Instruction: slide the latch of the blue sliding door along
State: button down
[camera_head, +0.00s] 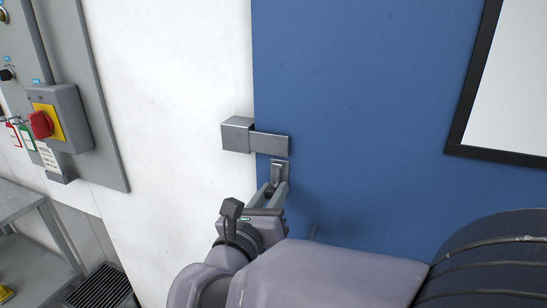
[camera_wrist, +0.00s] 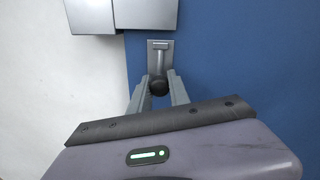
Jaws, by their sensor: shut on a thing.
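The blue sliding door (camera_head: 345,100) stands beside a white wall panel, with its left edge upright in the head view. The latch (camera_head: 279,167) is a small grey metal plate with a stem and a dark round knob on the door; in the wrist view its plate (camera_wrist: 160,47) is at the top middle. My gripper (camera_head: 271,190) reaches up to it from below. In the wrist view its two fingers (camera_wrist: 159,90) stand on either side of the knob and are shut on it. The fingers partly cover the knob in the head view.
A grey metal block with a flat bar (camera_head: 270,143) spans the wall and door edge just above the latch. A control panel with a red switch (camera_head: 41,124) is on the left wall. A black-framed white pane (camera_head: 510,85) is at right on the door.

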dwell(0.7)
notch_tip(320, 180, up, 4)
jog(key=p, duration=0.3)
jog(key=shift+f, duration=0.25)
jog(key=c, duration=1.2)
grip_release()
jog(key=p+v, duration=0.4)
jog(key=v, duration=1.3)
jog(key=shift+s, duration=0.2)
